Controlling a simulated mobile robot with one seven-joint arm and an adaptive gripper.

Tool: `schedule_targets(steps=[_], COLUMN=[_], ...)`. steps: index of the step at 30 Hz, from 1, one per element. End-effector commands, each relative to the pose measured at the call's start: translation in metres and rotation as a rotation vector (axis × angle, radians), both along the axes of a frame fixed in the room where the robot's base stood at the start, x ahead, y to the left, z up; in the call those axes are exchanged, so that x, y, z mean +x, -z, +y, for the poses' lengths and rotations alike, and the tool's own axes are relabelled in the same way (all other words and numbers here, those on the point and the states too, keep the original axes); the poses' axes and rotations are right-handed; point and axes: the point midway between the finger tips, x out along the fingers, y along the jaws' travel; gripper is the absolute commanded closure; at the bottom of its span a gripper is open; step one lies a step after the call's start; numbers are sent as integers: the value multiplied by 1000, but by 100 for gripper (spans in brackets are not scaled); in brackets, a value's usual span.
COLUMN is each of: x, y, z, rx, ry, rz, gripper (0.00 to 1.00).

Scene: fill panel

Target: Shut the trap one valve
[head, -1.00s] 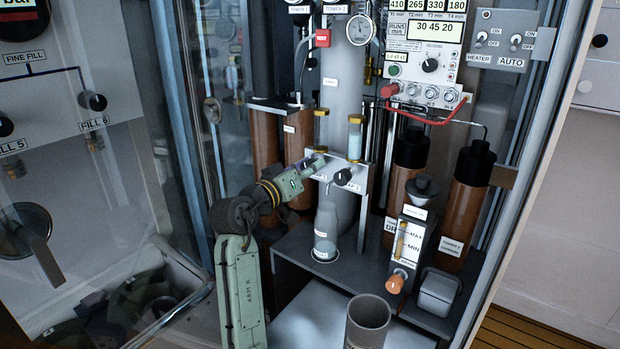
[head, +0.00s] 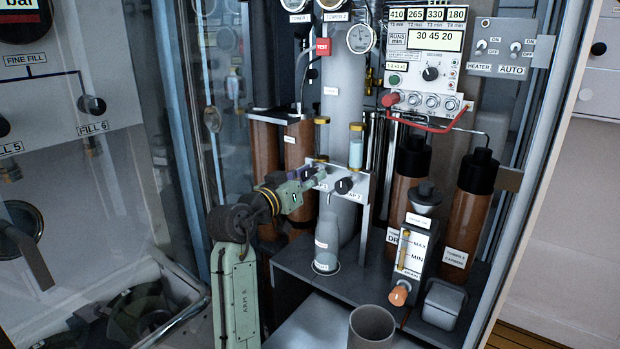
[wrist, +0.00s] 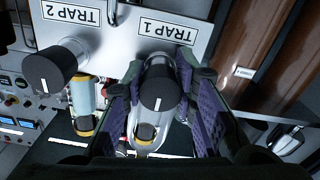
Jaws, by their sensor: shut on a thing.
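The trap one valve is a black round knob (wrist: 158,85) with a white line, below the TRAP 1 label (wrist: 160,30) in the wrist view. Its line runs up and down that picture. My gripper (wrist: 163,100) is shut on this knob, with a purple-padded finger on each side. In the head view my gripper (head: 312,178) is at the left part of the small trap panel (head: 361,190) and hides the knob. The trap two knob (head: 345,186) stands free just to the right; in the wrist view it (wrist: 52,68) is at the left, its line also upright.
Brown cylinders (head: 265,165) stand behind my arm, and others (head: 465,215) at the right. A grey cup (head: 372,328) is at the front. Glass panes (head: 185,130) border the left.

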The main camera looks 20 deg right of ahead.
Motion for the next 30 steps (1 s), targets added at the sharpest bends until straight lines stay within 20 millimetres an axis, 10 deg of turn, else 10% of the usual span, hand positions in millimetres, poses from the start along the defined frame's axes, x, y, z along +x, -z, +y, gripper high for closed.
schedule_targets(steps=[1, 2, 11, 30], x=[0, 0, 0, -28], y=[0, 0, 0, 0], z=[0, 0, 0, 38], rx=[2, 2, 0, -2], ry=[0, 0, 0, -4], rz=[-1, -1, 0, 0], gripper=[100, 74, 54, 53])
